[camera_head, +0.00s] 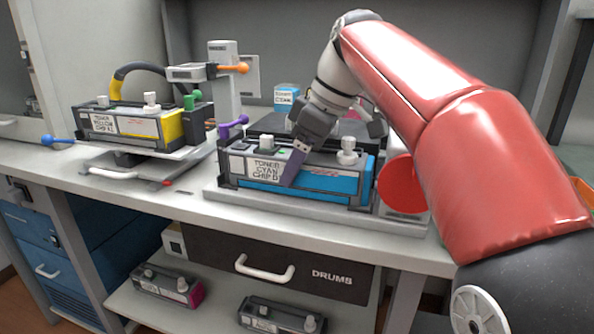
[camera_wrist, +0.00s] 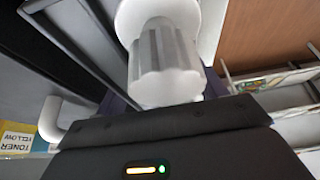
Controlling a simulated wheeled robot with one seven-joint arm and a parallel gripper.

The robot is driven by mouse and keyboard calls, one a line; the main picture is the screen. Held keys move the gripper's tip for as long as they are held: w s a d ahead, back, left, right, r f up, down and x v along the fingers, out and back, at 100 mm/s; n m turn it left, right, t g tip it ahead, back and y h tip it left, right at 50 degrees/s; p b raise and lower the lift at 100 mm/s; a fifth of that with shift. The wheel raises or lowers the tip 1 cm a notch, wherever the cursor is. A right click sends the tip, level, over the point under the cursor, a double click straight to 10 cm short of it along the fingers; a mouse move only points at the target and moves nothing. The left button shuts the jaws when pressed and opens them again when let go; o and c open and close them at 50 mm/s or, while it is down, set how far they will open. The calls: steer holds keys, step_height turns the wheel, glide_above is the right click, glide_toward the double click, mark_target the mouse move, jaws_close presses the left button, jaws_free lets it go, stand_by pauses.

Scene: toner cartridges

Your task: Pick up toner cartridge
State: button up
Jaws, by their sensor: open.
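A cyan toner cartridge (camera_head: 325,181), black on top with a label reading "TONER CYAN CHIP", sits on a grey base on the counter. The other finger is partly hidden behind my wrist and arm. In the wrist view, a white ribbed knob (camera_wrist: 165,65) is close up in front of the jaws. I cannot tell whether any finger touches the cartridge.
A white stand with an orange-tipped lever (camera_head: 232,68) is behind. A purple lever (camera_head: 232,125) is by the cyan cartridge. More cartridges (camera_head: 168,285) lie on the shelf below.

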steer(key=shift+x, duration=0.85)
steer(key=shift+d, duration=0.1)
steer(key=c, duration=1.1)
steer(key=shift+r, duration=0.1)
steer(key=shift+c, duration=1.2)
steer(key=shift+r, duration=0.1)
